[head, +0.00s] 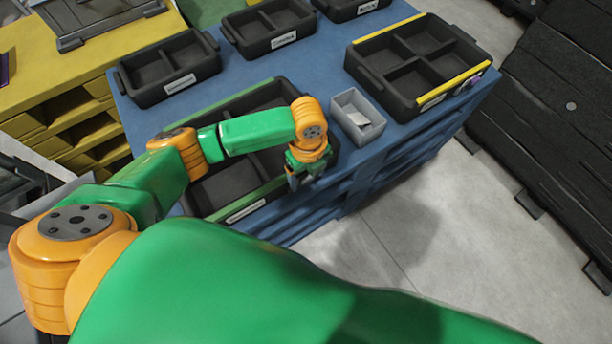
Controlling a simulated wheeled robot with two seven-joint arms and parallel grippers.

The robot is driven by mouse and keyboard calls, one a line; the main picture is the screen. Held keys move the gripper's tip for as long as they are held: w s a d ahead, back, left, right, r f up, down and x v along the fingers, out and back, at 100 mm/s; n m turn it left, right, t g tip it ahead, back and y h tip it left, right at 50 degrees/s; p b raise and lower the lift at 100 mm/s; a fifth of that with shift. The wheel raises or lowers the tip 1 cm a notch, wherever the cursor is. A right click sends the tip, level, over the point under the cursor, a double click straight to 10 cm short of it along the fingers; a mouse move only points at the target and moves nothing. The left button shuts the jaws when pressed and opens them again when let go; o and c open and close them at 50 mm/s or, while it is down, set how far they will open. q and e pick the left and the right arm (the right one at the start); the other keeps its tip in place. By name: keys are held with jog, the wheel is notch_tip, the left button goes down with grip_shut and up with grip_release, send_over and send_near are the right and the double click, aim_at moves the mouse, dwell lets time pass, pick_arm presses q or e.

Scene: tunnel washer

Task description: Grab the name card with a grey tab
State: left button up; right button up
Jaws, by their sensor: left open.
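A small grey open box (346,127) stands on the blue table near its front edge. A pale card (361,120) lies inside it; I cannot tell whether it has a grey tab. My left gripper (302,178) is open and points down, left of and nearer than the grey box, apart from it. It hangs by the front right corner of a black tray with green edges (249,210). My left arm hides part of that tray. My right gripper is not in view.
The blue table (310,72) also holds a black tray with yellow edges (473,73) at right, and labelled black trays (168,68) along the back and left. A yellow shelf unit (60,95) stands left. Grey floor (440,225) is clear in front; dark panels (560,110) stand right.

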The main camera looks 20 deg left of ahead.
pick_arm(q)
jog(key=shift+w+f, duration=0.1)
jog(key=shift+f, duration=0.1)
jog(key=shift+r, duration=0.1)
grip_shut()
